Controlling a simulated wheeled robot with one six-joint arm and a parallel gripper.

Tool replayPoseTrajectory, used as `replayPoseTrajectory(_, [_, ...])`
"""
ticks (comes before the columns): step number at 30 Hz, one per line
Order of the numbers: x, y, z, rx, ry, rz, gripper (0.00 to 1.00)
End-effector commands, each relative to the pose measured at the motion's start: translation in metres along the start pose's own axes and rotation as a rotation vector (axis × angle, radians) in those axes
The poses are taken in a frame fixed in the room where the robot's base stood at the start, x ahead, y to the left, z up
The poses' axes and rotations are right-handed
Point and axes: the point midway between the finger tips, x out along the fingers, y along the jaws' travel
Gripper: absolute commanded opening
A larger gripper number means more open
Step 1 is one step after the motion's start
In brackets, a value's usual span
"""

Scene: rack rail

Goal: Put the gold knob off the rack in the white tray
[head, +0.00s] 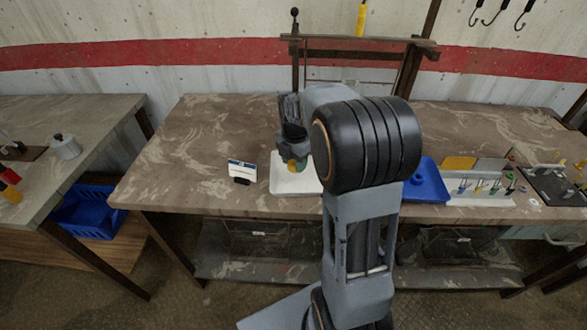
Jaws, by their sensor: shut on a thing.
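The white tray (283,186) lies on the brown marbled table, partly hidden behind my arm. My gripper (293,157) is above the tray, pointing down, shut on the gold knob (292,166). The knob shows only as a small yellowish patch under the fingers. I cannot tell whether it touches the tray. The rack (482,201) at the right of the table holds several small coloured knobs.
A blue tray (428,184) sits right of my arm, partly hidden. A small card on a black stand (242,172) is left of the white tray. A wooden frame (360,52) stands at the back.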

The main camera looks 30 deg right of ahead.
Motion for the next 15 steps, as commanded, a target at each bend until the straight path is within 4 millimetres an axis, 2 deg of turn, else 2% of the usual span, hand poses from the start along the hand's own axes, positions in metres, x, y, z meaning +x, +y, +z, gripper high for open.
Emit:
replayPoseTrajectory(2, [0.008, 0.005, 0.000, -0.001, 0.001, -0.002, 0.15])
replayPoseTrajectory(7, [0.032, 0.004, 0.000, 0.000, 0.001, -0.002, 0.15])
replayPoseTrajectory(15, [0.035, 0.004, 0.000, 0.000, 0.000, 0.000, 0.15])
